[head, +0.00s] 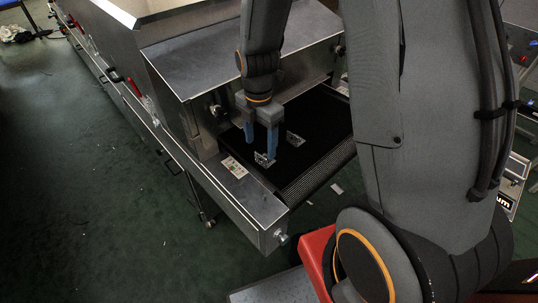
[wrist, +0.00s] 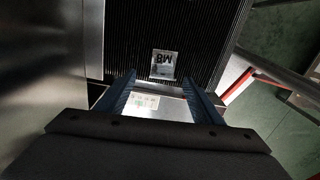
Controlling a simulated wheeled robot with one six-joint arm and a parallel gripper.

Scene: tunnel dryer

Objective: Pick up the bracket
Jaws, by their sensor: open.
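Two small pale, patterned pieces lie on the black ribbed belt (head: 318,120) in the head view. One piece (head: 264,159) is close by my gripper's fingertips, and the other (head: 295,139) is farther right. I cannot tell for certain which is the bracket. The wrist view shows one flat greyish piece with dark letter-like marks (wrist: 163,64) on the ribbed belt (wrist: 205,35), just beyond the fingertips. My gripper (head: 260,146) points down over the belt with its blue fingers apart. In the wrist view my gripper (wrist: 160,80) is open, with nothing held between its fingers.
The steel dryer housing (head: 235,55) stands behind the belt, close to my arm. A steel side rail (head: 238,195) with a printed label (head: 234,167) borders the belt. Green floor (head: 100,210) is clear at left. A red bar (wrist: 238,85) shows at right in the wrist view.

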